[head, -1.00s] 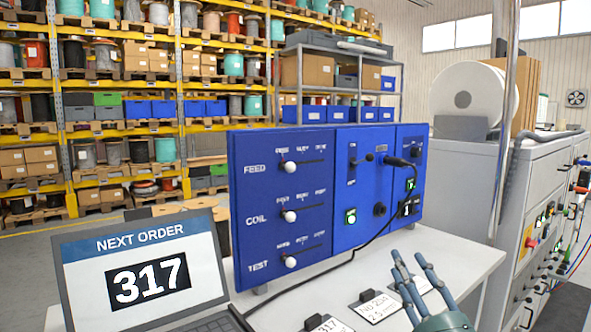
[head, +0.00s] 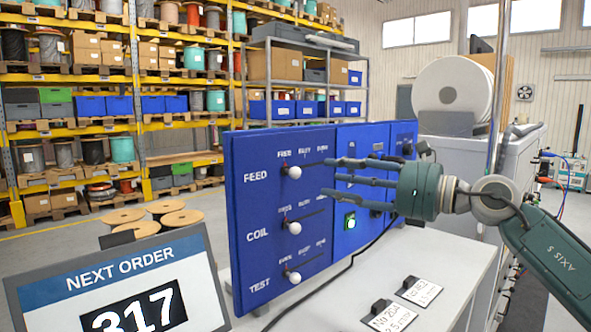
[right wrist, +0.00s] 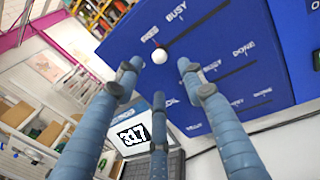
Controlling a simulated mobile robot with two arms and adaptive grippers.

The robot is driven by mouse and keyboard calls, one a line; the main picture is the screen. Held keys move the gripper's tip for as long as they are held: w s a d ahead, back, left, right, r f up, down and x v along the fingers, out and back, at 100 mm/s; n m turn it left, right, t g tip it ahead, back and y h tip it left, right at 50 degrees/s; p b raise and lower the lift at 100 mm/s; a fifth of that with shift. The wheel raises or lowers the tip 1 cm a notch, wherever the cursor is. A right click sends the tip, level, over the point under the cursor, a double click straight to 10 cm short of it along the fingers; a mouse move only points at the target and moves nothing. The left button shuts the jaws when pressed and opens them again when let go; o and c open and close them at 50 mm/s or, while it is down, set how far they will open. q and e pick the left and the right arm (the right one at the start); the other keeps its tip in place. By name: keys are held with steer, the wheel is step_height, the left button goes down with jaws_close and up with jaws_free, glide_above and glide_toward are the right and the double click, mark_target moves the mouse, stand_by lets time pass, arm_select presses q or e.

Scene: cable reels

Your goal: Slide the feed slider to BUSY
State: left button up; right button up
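The feed slider's white round knob (head: 294,172) is at the left end of its slot in the top row of the blue panel (head: 250,215), under the leftmost label. In the right wrist view the knob (right wrist: 160,56) sits below the small first label, left of the BUSY mark (right wrist: 176,12). My right gripper (head: 333,172) is open and empty, its fingers pointing left across the panel just right of the knob. In the right wrist view the knob shows between and beyond the spread fingers (right wrist: 159,75), apart from them. My left gripper is out of view.
The COIL knob (head: 294,228) and TEST knob (head: 294,277) sit below, both at left. A screen reading 317 (head: 115,280) stands at front left. Tags (head: 395,316) lie on the white table (head: 440,262). A black cable hangs before the panel.

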mark_target(300, 173)
steer(key=p+x, duration=0.2)
steer(key=x, duration=0.3)
steer(key=shift+a+r, duration=0.2)
steer(key=x, duration=0.1)
steer(key=p+x, duration=0.1)
steer(key=x, duration=0.1)
steer(key=shift+f, duration=0.2)
steer(key=shift+w+a, duration=0.25)
steer(key=shift+a, duration=0.1)
steer(key=shift+f, duration=0.1)
steer(key=shift+c, duration=1)
jaws_close()
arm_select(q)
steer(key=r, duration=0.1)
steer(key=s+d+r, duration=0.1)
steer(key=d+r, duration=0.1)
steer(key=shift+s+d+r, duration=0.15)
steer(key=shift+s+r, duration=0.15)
